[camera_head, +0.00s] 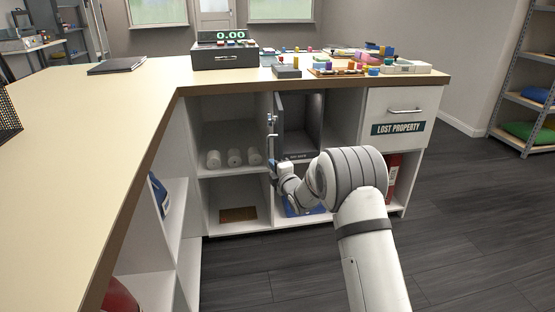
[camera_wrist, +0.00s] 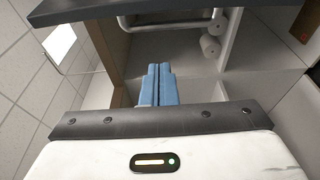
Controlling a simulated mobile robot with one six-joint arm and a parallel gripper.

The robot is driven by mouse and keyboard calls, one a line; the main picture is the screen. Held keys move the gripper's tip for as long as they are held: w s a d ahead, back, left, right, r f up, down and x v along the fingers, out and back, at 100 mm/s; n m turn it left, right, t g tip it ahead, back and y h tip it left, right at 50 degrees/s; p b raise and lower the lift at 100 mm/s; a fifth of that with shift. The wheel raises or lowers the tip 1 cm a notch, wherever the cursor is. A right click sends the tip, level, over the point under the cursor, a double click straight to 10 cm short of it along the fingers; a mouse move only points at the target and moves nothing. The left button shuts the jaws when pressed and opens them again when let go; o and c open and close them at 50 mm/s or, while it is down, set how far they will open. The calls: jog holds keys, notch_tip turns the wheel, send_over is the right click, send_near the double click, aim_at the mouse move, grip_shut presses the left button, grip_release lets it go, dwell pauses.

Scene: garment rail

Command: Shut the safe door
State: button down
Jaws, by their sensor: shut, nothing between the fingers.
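The safe (camera_head: 302,125) is a dark grey box in the cabinet under the counter. Its door (camera_head: 279,128) stands open, swung out toward me at the left side of the opening, with a metal handle (camera_head: 270,121) on its left face. My gripper (camera_head: 272,164) is low beside the door, below the handle. In the wrist view its blue fingers (camera_wrist: 157,70) are together and empty. A dark panel that looks like the door (camera_wrist: 90,9) crosses the top there, with a metal bar handle (camera_wrist: 180,21) just beyond the fingertips. I cannot tell whether the fingers touch the door.
A "LOST PROPERTY" drawer (camera_head: 405,105) is at the right. The counter (camera_head: 110,105) runs along the left and bears a till (camera_head: 225,54). Dark floor (camera_head: 460,215) lies open at right.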

jog(key=b+x, duration=0.1)
jog(key=x, duration=0.6)
jog(key=shift+w+d+b, duration=0.15)
jog(key=shift+d+b, duration=0.05)
jog(key=shift+d, duration=0.8)
jog(key=shift+w+d+b, duration=0.15)
jog(key=shift+d, duration=0.9)
